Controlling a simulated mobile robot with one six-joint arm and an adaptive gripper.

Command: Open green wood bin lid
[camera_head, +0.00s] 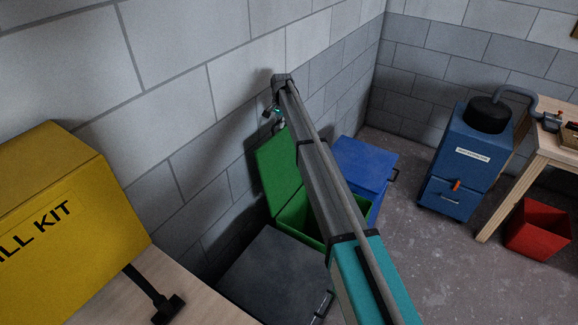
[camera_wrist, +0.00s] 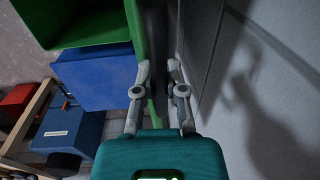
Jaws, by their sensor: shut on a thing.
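The green bin (camera_head: 297,217) stands by the block wall, and its inside shows. Its green lid (camera_head: 272,165) is raised and leans back towards the wall, hinged side down. In the wrist view the lid (camera_wrist: 134,28) is seen nearly edge-on, with the open green bin (camera_wrist: 85,20) beside it. My gripper (camera_wrist: 158,68) is at the lid's edge, with a finger on either side of green material, shut on it. In the head view my gripper (camera_head: 275,112) is small and partly hidden by my arm at the lid's top.
A dark grey bin (camera_head: 265,275) and a blue bin (camera_head: 365,165) stand on either side of the green bin. A yellow spill kit box (camera_head: 70,205) sits on a wooden top (camera_head: 165,295). A blue cabinet (camera_head: 462,165) and red bin (camera_head: 540,230) are at right. The wall is close behind the lid.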

